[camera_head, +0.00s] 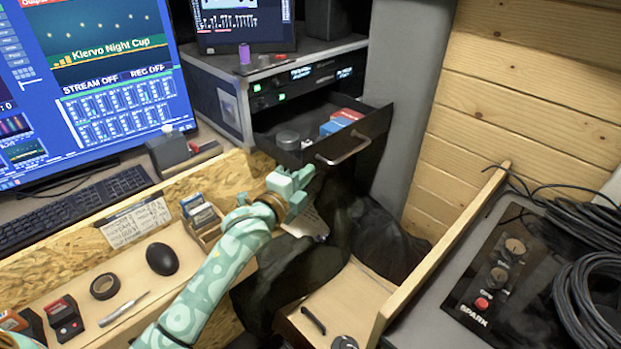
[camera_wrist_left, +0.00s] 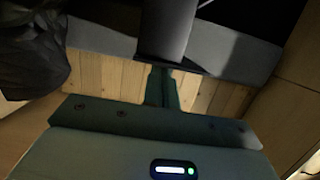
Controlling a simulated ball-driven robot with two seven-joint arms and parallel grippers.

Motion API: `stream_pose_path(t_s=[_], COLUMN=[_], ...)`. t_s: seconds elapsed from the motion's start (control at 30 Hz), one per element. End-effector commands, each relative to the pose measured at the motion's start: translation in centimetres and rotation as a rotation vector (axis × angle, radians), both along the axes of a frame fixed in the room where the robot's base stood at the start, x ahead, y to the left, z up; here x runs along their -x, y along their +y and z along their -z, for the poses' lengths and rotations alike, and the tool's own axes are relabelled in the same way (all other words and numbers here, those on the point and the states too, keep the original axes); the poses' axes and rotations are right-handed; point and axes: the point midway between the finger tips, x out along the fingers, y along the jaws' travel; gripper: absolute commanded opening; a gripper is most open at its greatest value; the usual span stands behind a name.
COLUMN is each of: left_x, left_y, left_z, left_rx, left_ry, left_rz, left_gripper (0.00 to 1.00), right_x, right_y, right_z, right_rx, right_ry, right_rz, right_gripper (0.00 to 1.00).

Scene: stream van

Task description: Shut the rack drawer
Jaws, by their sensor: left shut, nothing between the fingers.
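The rack drawer (camera_head: 378,131) is pulled open from the rack case (camera_head: 222,98) in the head view. Its black front carries a pale bar handle (camera_head: 344,153). A dark round object, a red box and a blue box lie inside it. My left gripper (camera_head: 303,179), at the end of the green patterned arm, is shut and empty. In the picture it is just below and left of the handle; I cannot tell whether it touches the drawer front. In the left wrist view the closed fingers (camera_wrist_left: 162,86) point toward dark surfaces that I cannot identify surely. My right gripper is not in view.
A wooden partition (camera_head: 180,190) and desk with a mouse (camera_head: 162,258) and a card box lie left. A dark bag or cloth (camera_head: 375,225) sits below the drawer. A wood-edged panel with a cable coil (camera_head: 590,295) stands right. A plank wall is behind.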

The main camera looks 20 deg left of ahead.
Motion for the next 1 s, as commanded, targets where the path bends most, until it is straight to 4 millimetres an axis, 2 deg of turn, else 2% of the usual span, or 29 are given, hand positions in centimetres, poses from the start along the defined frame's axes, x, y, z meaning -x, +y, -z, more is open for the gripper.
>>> stream_pose_path(t_s=[0.4, 0.6, 0.8, 1.0], left_x=[-3.5, -4.9, -5.8, -6.1], left_y=[8.6, 12.1, 14.1, 14.8], left_z=[0.1, 0.2, 0.1, 0.0], left_rx=[-0.010, -0.007, -0.003, -0.002], left_ry=[0.000, 0.001, 0.001, 0.000], left_rz=[-0.004, -0.005, -0.003, -0.002], left_gripper=[0.00, 0.00, 0.00, 0.00], right_x=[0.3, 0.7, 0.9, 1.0], right_y=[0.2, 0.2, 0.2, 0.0], right_z=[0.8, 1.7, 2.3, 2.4], right_rx=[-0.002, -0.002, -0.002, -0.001], right_ry=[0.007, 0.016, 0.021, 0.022], right_rz=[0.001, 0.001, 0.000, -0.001], right_gripper=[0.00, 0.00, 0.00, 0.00])
